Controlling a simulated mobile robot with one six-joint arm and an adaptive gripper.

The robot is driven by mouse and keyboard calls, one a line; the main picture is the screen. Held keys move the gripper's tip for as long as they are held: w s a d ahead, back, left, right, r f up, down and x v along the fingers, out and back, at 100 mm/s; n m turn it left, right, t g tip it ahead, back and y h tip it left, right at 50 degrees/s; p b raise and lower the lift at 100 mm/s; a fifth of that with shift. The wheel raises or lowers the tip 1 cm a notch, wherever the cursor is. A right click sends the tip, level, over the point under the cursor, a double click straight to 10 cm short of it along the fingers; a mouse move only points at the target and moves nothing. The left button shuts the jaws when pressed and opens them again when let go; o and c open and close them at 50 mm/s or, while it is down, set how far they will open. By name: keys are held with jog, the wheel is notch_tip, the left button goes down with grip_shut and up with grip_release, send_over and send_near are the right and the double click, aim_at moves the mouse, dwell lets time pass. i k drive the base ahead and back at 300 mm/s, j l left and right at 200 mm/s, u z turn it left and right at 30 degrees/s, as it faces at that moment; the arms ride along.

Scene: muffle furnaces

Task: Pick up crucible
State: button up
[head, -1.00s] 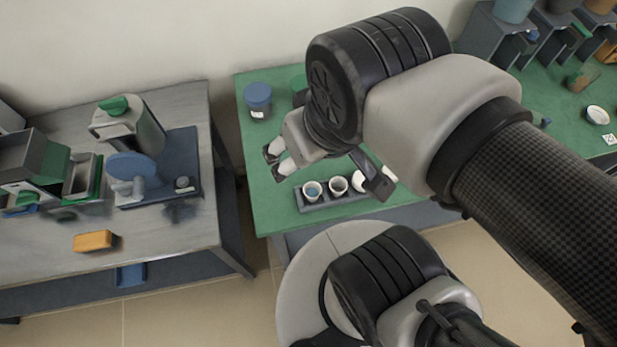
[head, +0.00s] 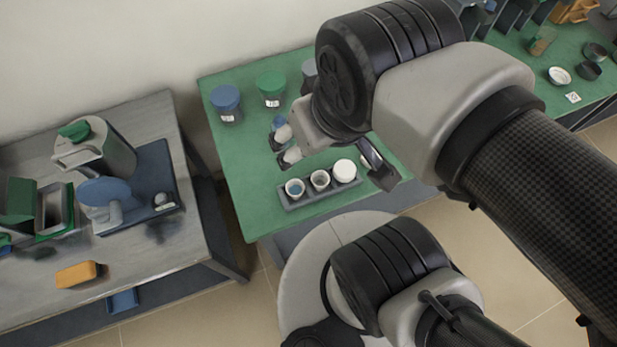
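Several small white crucibles stand in a dark grey rack (head: 318,192) near the front edge of the green table. The left crucible (head: 295,188) holds something blue. The middle crucible (head: 320,179) looks open, with greyish contents. A white round-topped one (head: 344,171) stands to its right, and a further one is partly hidden by my arm. My gripper (head: 282,146) is above the green table, behind and left of the rack. Its two fingertips are apart with nothing seen between them, and it touches no crucible.
Jars with a blue lid (head: 226,103) and a green lid (head: 271,88) stand at the back of the green table (head: 235,185). A white dish (head: 559,76) lies far right. The grey table (head: 200,235) at left carries lab devices and an orange block (head: 80,274).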

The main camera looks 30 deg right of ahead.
aim_at(295, 188)
jog(key=k+l+u, duration=0.3)
jog(key=i+z, duration=0.1)
jog(key=z, duration=0.85)
jog(key=k+j+u, duration=0.1)
jog(key=j+u, duration=0.35)
jog(key=l+u, duration=0.1)
jog(key=l, duration=0.65)
jog(key=k+l, duration=0.15)
jog(key=l, duration=0.6)
jog(key=i+u, duration=0.05)
